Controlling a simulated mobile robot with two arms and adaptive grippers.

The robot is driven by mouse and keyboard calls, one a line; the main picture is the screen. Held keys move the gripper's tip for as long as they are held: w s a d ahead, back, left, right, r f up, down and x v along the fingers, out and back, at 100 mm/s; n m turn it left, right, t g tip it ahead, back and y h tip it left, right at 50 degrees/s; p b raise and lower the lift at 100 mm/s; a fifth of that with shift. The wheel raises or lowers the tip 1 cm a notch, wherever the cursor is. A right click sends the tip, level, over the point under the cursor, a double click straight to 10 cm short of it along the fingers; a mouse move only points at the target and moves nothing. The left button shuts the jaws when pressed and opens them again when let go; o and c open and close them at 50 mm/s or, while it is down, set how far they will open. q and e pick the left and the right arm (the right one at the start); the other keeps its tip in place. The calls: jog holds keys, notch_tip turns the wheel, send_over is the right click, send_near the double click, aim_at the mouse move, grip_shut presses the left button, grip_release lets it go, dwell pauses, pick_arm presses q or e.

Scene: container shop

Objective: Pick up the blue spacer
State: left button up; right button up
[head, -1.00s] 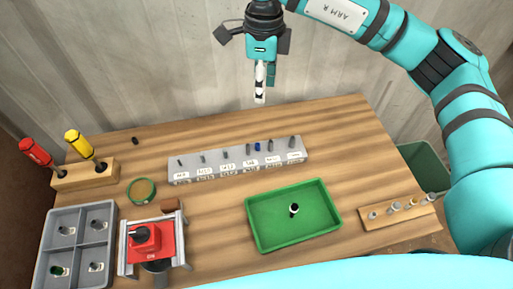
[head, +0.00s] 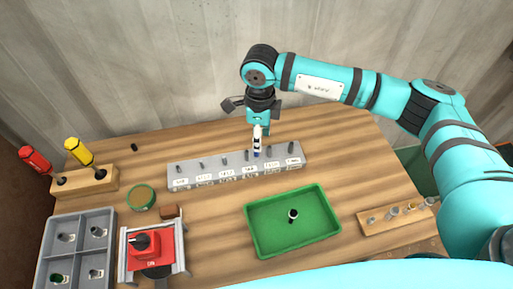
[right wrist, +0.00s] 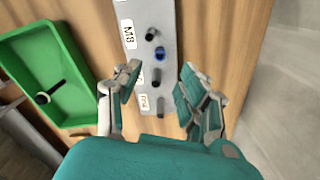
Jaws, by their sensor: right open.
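The blue spacer (right wrist: 160,53) sits on the grey labelled rack (right wrist: 183,105), between dark pins, in the right wrist view. In the head view the spacer (head: 256,154) shows only as a bit of blue just below my right gripper (head: 257,142). My right gripper is open, pointing down over the rack. In the right wrist view its two fingers (right wrist: 157,82) stand apart on either side of the rack, with the spacer ahead of them and a dark pin between them. Contact with the spacer cannot be seen. My left gripper is in neither view.
A green tray (head: 253,242) with a black-and-white part stands in front of the rack. A wooden strip with pegs (head: 371,227) is at right. A red device (head: 155,243), grey compartment bin (head: 77,225) and screwdriver stand (head: 92,183) are at left.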

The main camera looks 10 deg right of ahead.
aim_at(257, 155)
jog(key=shift+a+f+p, duration=0.1)
jog(key=shift+f+p, duration=0.3)
jog(key=shift+f, duration=0.1)
jog(key=f, duration=0.1)
jog(key=f+p, duration=0.1)
jog(key=f, duration=0.1)
jog(key=f+p, duration=0.1)
jog(key=shift+a+f, duration=0.2)
jog(key=shift+a, duration=0.1)
jog(key=shift+f, duration=0.15)
jog(key=c, duration=0.8)
